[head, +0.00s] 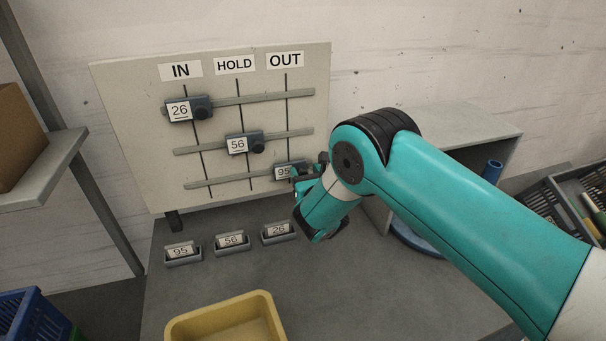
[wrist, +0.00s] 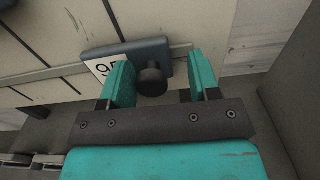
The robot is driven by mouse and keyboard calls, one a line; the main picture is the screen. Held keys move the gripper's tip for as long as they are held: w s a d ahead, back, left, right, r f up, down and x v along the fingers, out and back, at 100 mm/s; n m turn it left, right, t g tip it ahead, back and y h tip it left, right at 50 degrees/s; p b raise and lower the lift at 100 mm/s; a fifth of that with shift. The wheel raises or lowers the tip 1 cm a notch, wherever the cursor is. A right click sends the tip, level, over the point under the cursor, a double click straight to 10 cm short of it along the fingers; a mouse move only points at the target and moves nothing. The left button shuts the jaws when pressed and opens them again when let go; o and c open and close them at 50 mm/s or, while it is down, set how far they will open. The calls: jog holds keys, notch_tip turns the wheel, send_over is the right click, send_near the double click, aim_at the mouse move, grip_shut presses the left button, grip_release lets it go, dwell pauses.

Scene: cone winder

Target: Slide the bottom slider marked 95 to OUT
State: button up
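The bottom slider marked 95 (head: 283,172) is a dark block with a white label on the lowest rail. It sits at the OUT line, its right part hidden by my gripper. In the wrist view the slider (wrist: 140,50) shows its round black knob (wrist: 151,79) between the two teal fingers of my gripper (wrist: 161,80). The fingers are apart, with a clear gap on the knob's right; the left finger is close to the knob, and I cannot tell if it touches. In the head view my gripper (head: 308,178) is at the slider's right side.
Slider 26 (head: 188,109) is at IN on the top rail; slider 56 (head: 245,144) is at HOLD on the middle rail. Label holders 95 (head: 182,253), 56 (head: 232,242) and 26 (head: 278,232) stand below the board. A yellow bin (head: 190,327) stands in front.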

jog(key=shift+s+a+f, duration=0.1)
jog(key=shift+s+a, duration=0.05)
jog(key=shift+a, duration=0.05)
jog(key=shift+s, duration=0.2)
jog(key=b+v, duration=1.7)
jog(key=b, duration=0.4)
jog(key=shift+b, duration=0.35)
jog(key=shift+w+d, duration=0.1)
